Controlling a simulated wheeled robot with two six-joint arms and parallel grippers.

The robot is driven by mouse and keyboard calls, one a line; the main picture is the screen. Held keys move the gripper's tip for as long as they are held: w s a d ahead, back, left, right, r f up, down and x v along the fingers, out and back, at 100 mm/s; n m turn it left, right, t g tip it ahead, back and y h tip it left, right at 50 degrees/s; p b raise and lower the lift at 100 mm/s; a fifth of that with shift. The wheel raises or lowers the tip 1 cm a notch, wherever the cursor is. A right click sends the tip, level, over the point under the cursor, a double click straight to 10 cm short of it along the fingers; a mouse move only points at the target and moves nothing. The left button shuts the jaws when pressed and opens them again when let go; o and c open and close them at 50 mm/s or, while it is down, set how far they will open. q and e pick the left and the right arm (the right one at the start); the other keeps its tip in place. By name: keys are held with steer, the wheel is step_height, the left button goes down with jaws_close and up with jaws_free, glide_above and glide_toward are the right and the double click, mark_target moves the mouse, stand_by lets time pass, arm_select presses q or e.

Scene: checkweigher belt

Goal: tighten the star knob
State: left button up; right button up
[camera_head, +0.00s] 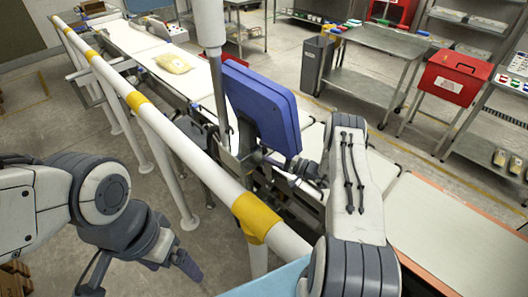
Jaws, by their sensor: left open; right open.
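I cannot make out the star knob; it may be among the small dark parts below the blue panel (262,108) or behind my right arm. My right arm reaches up from the bottom right to the belt frame. Dark parts of my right gripper (306,170) show just left of its wrist, close to the fittings below the panel; its fingertips are mostly hidden, so I cannot tell if it touches anything. My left gripper (142,273) is open and empty at the lower left, pointing down over the floor, outside the white rail and away from the belt fittings.
A white rail with yellow bands (165,135) runs along the belt's near side, between my arms. A yellowish bag (173,63) lies on the far belt. A grey post (212,60) stands beside the blue panel. A steel table (380,40) and red box (455,77) stand at the right.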

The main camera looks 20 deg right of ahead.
jaws_close()
steer(key=shift+r+m+g+h+p, duration=0.3)
steer(key=shift+r+g+h+p, duration=0.1)
steer(key=shift+p, duration=0.15)
steer(key=shift+g+h, duration=0.3)
steer(key=shift+a+f+m+g+h, duration=0.1)
steer(key=shift+f+m+g+h, duration=0.05)
steer(key=shift+m+g+h, duration=0.45)
jaws_free()
